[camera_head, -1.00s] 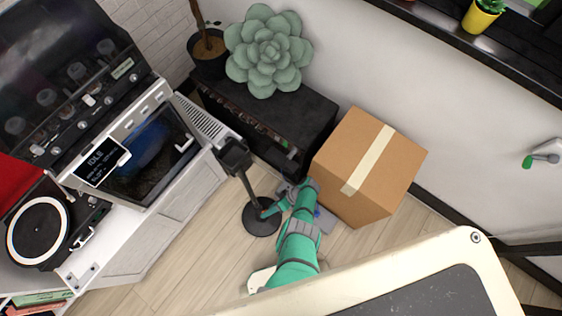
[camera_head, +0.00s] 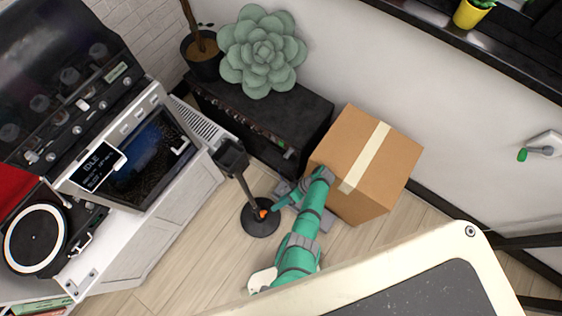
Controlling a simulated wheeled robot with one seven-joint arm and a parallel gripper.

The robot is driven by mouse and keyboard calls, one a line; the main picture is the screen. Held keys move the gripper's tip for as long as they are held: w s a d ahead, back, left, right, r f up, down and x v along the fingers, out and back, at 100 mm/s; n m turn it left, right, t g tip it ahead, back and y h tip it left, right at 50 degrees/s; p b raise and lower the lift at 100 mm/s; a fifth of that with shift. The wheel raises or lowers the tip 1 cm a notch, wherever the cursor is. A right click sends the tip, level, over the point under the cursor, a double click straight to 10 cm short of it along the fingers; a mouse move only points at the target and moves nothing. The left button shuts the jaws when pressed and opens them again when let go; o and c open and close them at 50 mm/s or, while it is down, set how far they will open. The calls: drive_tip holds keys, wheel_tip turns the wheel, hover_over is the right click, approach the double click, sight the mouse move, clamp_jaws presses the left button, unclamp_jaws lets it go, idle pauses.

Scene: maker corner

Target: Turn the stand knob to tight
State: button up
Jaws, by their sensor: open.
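The black stand (camera_head: 240,186) rises from a round black base (camera_head: 259,226) on the wood floor, with a dark box-like head (camera_head: 231,156) on its post. A small orange knob (camera_head: 262,213) shows low on the post. My green arm reaches down to the floor area right of the stand. My gripper (camera_head: 280,201), small and partly hidden by my own arm links, is open just right of the knob. I cannot tell whether it touches the knob. The knob's marking cannot be read.
A taped cardboard box (camera_head: 362,160) stands close to the right of my arm. A black cabinet (camera_head: 262,120) with a large succulent (camera_head: 262,52) is behind. A white console (camera_head: 165,205) stands left of the stand. Bare floor (camera_head: 190,265) lies in front.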

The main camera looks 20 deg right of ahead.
drive_tip(key=n+t+h, duration=0.1)
drive_tip(key=t+h, duration=0.2)
drive_tip(key=h, duration=0.2)
approach(265, 213)
drive_tip(key=shift+x, duration=4.95)
drive_tip(key=shift+a, duration=0.1)
drive_tip(key=c, duration=1)
drive_tip(key=shift+c, duration=0.2)
